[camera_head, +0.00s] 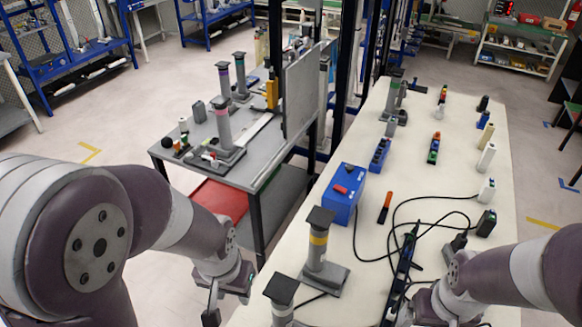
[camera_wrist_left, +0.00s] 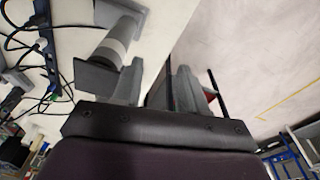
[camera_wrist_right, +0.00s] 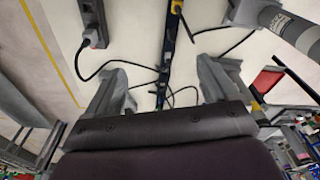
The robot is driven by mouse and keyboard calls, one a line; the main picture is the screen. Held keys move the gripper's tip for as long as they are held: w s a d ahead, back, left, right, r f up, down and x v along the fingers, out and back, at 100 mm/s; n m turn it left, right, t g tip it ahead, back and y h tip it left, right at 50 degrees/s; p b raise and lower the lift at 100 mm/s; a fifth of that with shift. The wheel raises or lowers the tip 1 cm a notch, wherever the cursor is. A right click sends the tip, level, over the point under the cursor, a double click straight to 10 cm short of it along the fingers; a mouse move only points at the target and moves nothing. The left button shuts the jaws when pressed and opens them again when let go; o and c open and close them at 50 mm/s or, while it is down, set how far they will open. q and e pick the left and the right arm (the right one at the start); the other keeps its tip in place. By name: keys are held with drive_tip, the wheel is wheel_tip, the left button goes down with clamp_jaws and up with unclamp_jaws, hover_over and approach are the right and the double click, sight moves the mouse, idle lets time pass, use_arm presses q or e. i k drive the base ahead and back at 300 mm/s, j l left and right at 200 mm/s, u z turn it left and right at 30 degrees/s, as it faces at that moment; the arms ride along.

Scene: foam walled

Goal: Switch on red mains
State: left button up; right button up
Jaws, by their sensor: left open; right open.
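A dark power strip (camera_head: 403,265) with cables lies nearer to me. I cannot tell which part is the red mains switch. My right gripper (camera_head: 425,292) is at the near end of the strip. In the right wrist view its open, empty fingers (camera_wrist_right: 163,88) sit either side of the strip (camera_wrist_right: 164,62). My left gripper (camera_head: 230,292) is open and empty beside the table's left edge. In the left wrist view a finger (camera_wrist_left: 150,88) is close to a grey post (camera_wrist_left: 112,45).
Two grey posts with square tops, one yellow-banded (camera_head: 318,245), stand near the table's left edge. An orange-handled tool (camera_head: 386,206) lies right of the blue box. Black cables (camera_head: 440,198) loop across the table. A grey bench (camera_head: 255,170) stands at left.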

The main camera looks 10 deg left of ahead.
sight(336, 187)
drive_tip(key=k, duration=0.65)
drive_tip(key=z, duration=2.6)
drive_tip(key=k+z, duration=0.15)
drive_tip(key=z, duration=0.45)
drive_tip(key=k+z, duration=0.2)
drive_tip(key=k, duration=0.55)
drive_tip(key=k+l+z, duration=0.2)
drive_tip(key=k, duration=0.5)
drive_tip(key=k+j+z, duration=0.2)
drive_tip(key=z, duration=0.25)
drive_tip(key=k+z, duration=0.25)
drive_tip(key=z, duration=0.2)
drive_tip(key=k+z, duration=0.25)
drive_tip(key=z, duration=0.2)
drive_tip(key=k+z, duration=0.3)
drive_tip(key=z, duration=0.15)
drive_tip(key=k+l+z, duration=0.2)
drive_tip(key=z, duration=0.25)
drive_tip(key=k+j+z, duration=0.2)
drive_tip(key=k+z, duration=0.2)
drive_tip(key=k+j+z, duration=0.1)
drive_tip(key=k+z, duration=0.3)
drive_tip(key=k, duration=0.15)
drive_tip(key=k+l+z, duration=0.1)
drive_tip(key=k+z, duration=0.3)
drive_tip(key=k+u, duration=0.2)
drive_tip(key=u, duration=0.4)
